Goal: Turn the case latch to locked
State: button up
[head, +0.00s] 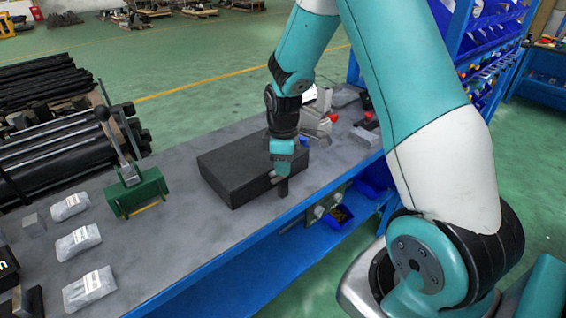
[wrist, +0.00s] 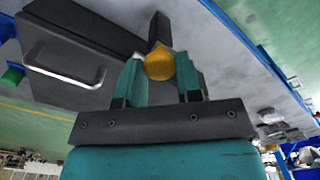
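The case is a flat dark grey box (head: 235,160) lying on the grey bench; the wrist view shows its dark face (wrist: 60,40) with a pale metal handle. The latch shows in the wrist view as a dark lever (wrist: 160,28) with a yellow-orange round part (wrist: 159,66) at its near end. In the head view a dark upright piece (head: 283,188), apparently the lever, shows below my gripper (head: 281,172) at the case's right front side. In the wrist view my gripper (wrist: 159,75) has its teal fingers apart on either side of the yellow part; whether they press it is unclear.
A green fixture with an upright lever (head: 135,190) and several wrapped packets (head: 78,242) stand on the bench to the left. Grey parts (head: 318,120) lie behind my gripper. Blue bins (head: 345,215) hang below the front edge. Bare bench (head: 185,225) lies left of the case.

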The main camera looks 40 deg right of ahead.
jog(key=c, duration=0.3)
jog(key=m, duration=0.3)
jog(key=shift+m, duration=0.4)
jog(key=m, duration=0.4)
jog(key=shift+m, duration=0.3)
jog(key=m, duration=0.4)
jog(key=shift+m+p, duration=0.3)
jog(key=shift+m, duration=2.4)
